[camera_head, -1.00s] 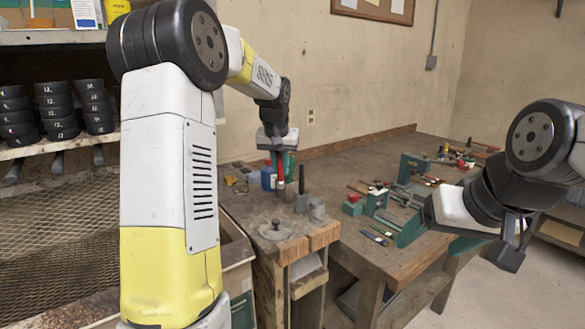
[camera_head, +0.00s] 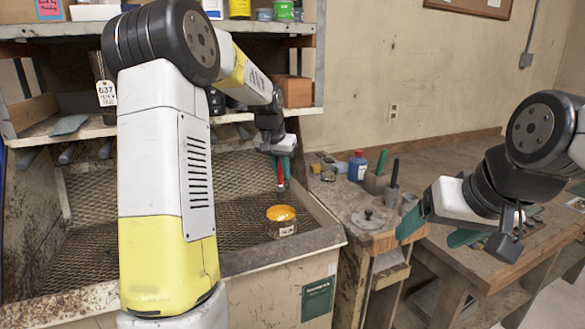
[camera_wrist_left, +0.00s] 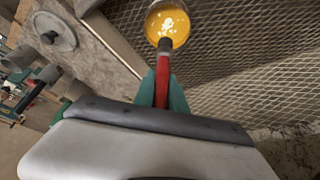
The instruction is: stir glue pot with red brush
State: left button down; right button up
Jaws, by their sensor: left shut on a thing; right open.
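The glue pot (camera_head: 282,220) is a small jar of orange-yellow glue standing on the mesh floor of the bench tray, near its right side. In the left wrist view the open pot (camera_wrist_left: 168,22) shows pale patches on the glue. My left gripper (camera_head: 281,168) is shut on the red brush (camera_head: 280,172), which hangs bristles down above the pot. In the left wrist view the brush (camera_wrist_left: 163,75) points toward the pot, and its dark tip overlaps the pot's near rim; I cannot tell whether they touch. My right gripper (camera_head: 511,232) is open and empty over the right workbench.
The mesh tray's wooden rim (camera_head: 290,251) runs along the front. A side table (camera_head: 350,208) holds a round lid (camera_head: 370,220), a blue bottle (camera_head: 357,168) and a holder with upright tools (camera_head: 377,182). A shelf (camera_head: 60,135) stands behind the tray.

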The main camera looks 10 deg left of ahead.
aim_at(281, 184)
pick_arm(q)
jog(key=shift+f, duration=3.45)
jog(key=shift+w, duration=0.15)
